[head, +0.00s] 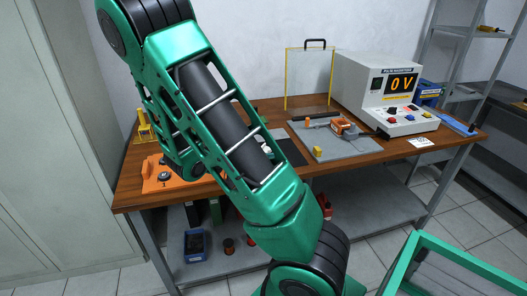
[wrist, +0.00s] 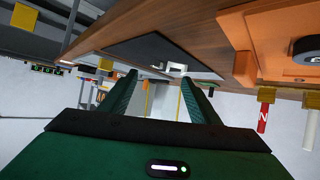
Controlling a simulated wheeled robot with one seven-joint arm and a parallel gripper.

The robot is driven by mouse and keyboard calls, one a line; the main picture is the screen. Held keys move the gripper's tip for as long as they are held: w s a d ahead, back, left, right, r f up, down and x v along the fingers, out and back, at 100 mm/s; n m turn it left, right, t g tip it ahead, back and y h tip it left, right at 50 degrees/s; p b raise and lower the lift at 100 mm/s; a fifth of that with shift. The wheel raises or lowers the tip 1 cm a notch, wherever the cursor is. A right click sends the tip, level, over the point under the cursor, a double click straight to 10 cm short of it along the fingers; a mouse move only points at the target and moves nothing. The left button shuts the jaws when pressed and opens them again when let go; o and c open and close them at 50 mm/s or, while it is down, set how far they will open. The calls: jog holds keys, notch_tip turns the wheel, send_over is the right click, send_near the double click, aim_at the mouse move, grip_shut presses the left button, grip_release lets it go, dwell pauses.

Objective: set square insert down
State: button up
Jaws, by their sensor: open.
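My gripper (wrist: 158,80) shows in the wrist view with its two green fingers apart and nothing visibly held between them. In the head view my own arm hides it. A small white notched piece (wrist: 177,68) shows just past the right fingertip, at the edge of a dark mat (wrist: 150,50); I cannot tell whether it is the square insert. In the head view a white piece (head: 267,149) shows partly behind my arm, near the dark mat (head: 290,152). No piece can be surely named as the square insert.
An orange board (head: 160,182) lies at the table's left. A grey plate (head: 350,146) with a yellow block (head: 317,152) and an orange tool (head: 342,126) lies right of centre. A meter box (head: 375,85) reading 0 V stands behind. The wooden table (head: 130,202) has bare front edges.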

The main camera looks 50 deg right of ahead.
jog(key=shift+w+a+f+t+h, duration=0.15)
jog(key=shift+w+t+h, duration=0.35)
jog(key=shift+w, duration=0.85)
jog(key=x, duration=0.9)
jog(key=shift+w, duration=0.35)
jog(key=shift+w+d+f, duration=0.1)
jog(key=shift+d+f, duration=0.05)
jog(key=shift+d, duration=0.45)
jog(key=shift+w+d+f, duration=0.1)
jog(key=c, duration=1.1)
jog(key=shift+c, duration=0.4)
